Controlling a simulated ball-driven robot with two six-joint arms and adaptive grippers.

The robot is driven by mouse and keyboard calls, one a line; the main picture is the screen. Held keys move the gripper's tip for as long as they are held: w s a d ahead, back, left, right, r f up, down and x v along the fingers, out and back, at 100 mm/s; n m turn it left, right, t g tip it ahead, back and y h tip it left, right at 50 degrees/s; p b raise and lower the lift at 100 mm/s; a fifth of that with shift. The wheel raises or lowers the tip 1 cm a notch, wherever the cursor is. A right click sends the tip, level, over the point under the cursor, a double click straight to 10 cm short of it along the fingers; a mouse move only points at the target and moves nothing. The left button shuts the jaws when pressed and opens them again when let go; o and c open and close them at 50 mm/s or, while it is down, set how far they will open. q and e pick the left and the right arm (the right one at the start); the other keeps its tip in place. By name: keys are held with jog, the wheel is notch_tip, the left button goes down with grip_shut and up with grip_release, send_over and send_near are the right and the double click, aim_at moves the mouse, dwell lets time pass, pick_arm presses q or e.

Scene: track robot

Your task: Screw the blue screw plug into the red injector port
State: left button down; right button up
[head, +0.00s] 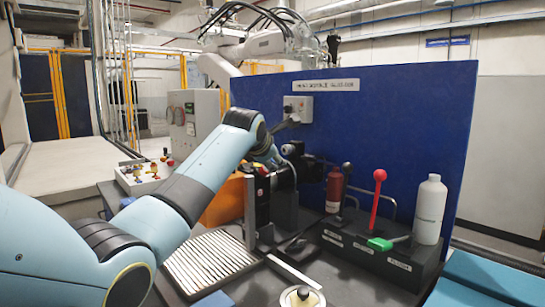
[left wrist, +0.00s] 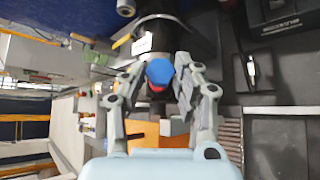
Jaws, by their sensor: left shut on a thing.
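The blue screw plug (left wrist: 160,71) shows end-on in the left wrist view, between the two grey fingers of my left gripper (left wrist: 162,76). The gripper is shut on it. A small red part (left wrist: 158,88) shows just at the plug's lower edge, probably the injector port; I cannot tell whether the plug is in it or only against it. In the head view my left gripper (head: 275,158) is at the black machine unit in front of the blue panel, and the plug is hidden there. My right gripper is in neither view.
A rack (head: 380,252) at the right holds a red-knobbed lever (head: 378,198), a green-handled tool (head: 384,243), a white bottle (head: 430,210) and a dark red bottle (head: 335,190). The blue panel (head: 400,110) stands close behind. An orange block (head: 226,203) is beside the machine.

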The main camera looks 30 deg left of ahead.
pick_arm(q)
jog(key=shift+w+a+f+b, duration=0.25)
jog(key=shift+a+f+b, duration=0.15)
jog(key=shift+a+f, duration=0.35)
dwell(0.6)
jog(key=c, duration=0.9)
grip_release()
jog(key=shift+s, duration=0.15)
jog(key=v, duration=1.1)
jog(key=shift+s+r, duration=0.3)
jog(key=shift+d, duration=0.15)
